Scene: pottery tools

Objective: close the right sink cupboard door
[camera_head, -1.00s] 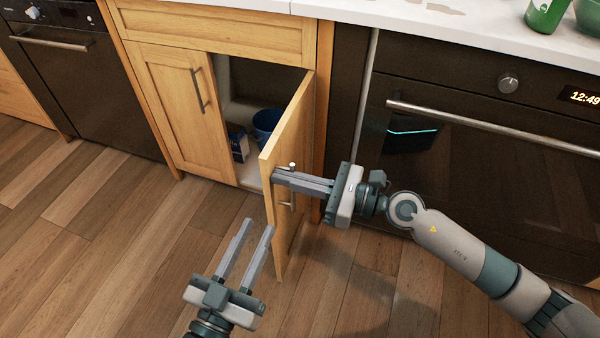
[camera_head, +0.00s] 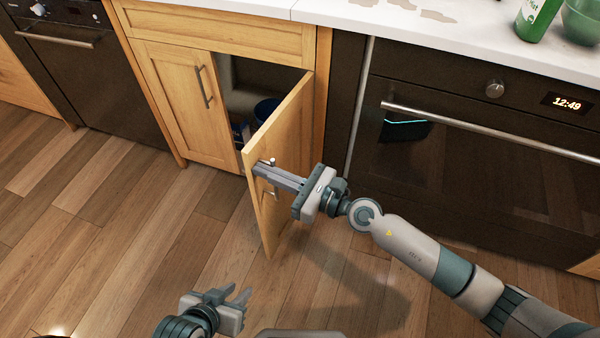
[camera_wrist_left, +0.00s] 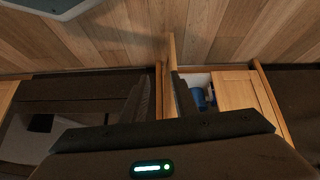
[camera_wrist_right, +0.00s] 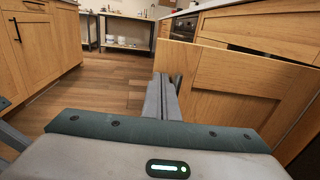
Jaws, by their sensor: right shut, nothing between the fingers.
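The right sink cupboard door (camera_head: 283,135) stands ajar, swung out from its hinge side on the right. Its bar handle (camera_head: 269,190) is on the outer face, partly behind my gripper. My right gripper (camera_head: 260,167) is shut and empty, its fingertips at the outer face near the free edge, seemingly touching it. The right wrist view shows the shut fingers (camera_wrist_right: 168,85) beside the door panel (camera_wrist_right: 235,82). My left gripper (camera_head: 238,296) is open and empty, low over the floor in front of the cupboard, apart from the door.
The left cupboard door (camera_head: 178,95) is shut. A blue bin (camera_head: 265,108) stands inside the cupboard opening. A dark oven (camera_head: 460,125) with a long bar handle is to the right. The wooden floor (camera_head: 110,230) in front is clear.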

